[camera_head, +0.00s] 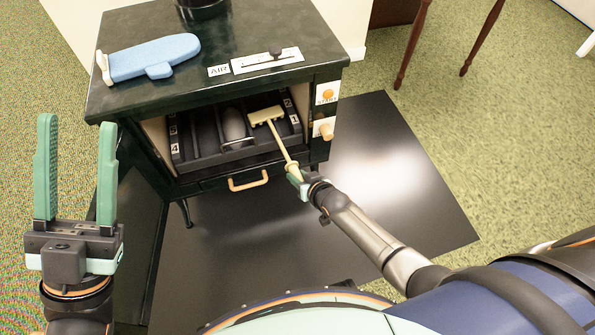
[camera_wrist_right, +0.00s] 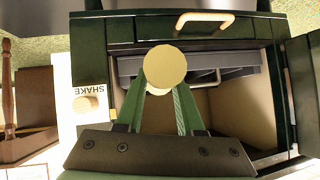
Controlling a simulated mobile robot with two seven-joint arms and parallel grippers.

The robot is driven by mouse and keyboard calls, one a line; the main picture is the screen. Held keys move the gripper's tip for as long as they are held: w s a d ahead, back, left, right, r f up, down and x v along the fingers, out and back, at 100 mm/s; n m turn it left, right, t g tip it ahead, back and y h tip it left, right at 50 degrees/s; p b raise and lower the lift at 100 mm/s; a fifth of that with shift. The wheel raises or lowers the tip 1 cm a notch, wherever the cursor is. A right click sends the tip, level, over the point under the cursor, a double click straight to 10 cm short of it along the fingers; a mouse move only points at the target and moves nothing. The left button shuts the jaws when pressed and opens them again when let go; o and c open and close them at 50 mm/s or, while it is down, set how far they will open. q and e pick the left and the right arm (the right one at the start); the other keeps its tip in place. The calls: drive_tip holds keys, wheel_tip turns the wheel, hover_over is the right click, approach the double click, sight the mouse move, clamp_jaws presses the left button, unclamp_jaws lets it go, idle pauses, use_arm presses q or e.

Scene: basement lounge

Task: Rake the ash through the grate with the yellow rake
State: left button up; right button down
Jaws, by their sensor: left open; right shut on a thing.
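The yellow rake (camera_head: 279,137) reaches into the open firebox of the dark green stove (camera_head: 121,101), its toothed head over the right part of the grate (camera_head: 230,149). My right gripper (camera_head: 302,180) is shut on the rake's handle just outside the stove front. In the right wrist view the round handle end (camera_wrist_right: 165,66) sits between my green fingers and hides part of the firebox. A grey rounded object (camera_head: 233,125) lies in the middle of the grate. I cannot make out ash. My left gripper (camera_head: 77,175) is open and empty, left of the stove.
A blue oven mitt (camera_head: 155,57) and an AIR slider plate (camera_head: 267,61) are on the stove top. A SHAKE knob (camera_head: 324,128) is right of the opening. A drawer handle (camera_head: 248,180) is below. The dark floor plate (camera_head: 390,170) is clear at right.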

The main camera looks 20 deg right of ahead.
sight(294, 167)
drive_tip(key=w+b, duration=0.1)
drive_tip(key=w, duration=0.2)
drive_tip(key=shift+f+b, duration=0.3)
drive_tip(key=shift+b, duration=0.1)
drive_tip(key=shift+w+r, duration=0.1)
drive_tip(key=shift+w, duration=0.35)
drive_tip(key=s+p, duration=0.2)
drive_tip(key=s, duration=0.1)
drive_tip(key=shift+s, duration=0.6)
drive_tip(key=w+b, duration=0.1)
drive_tip(key=w+f, duration=0.1)
drive_tip(key=shift+w+b, duration=0.3)
drive_tip(key=shift+b, duration=0.1)
drive_tip(key=shift+w+b, duration=0.45)
drive_tip(key=shift+w, duration=0.35)
drive_tip(key=shift+r, duration=0.15)
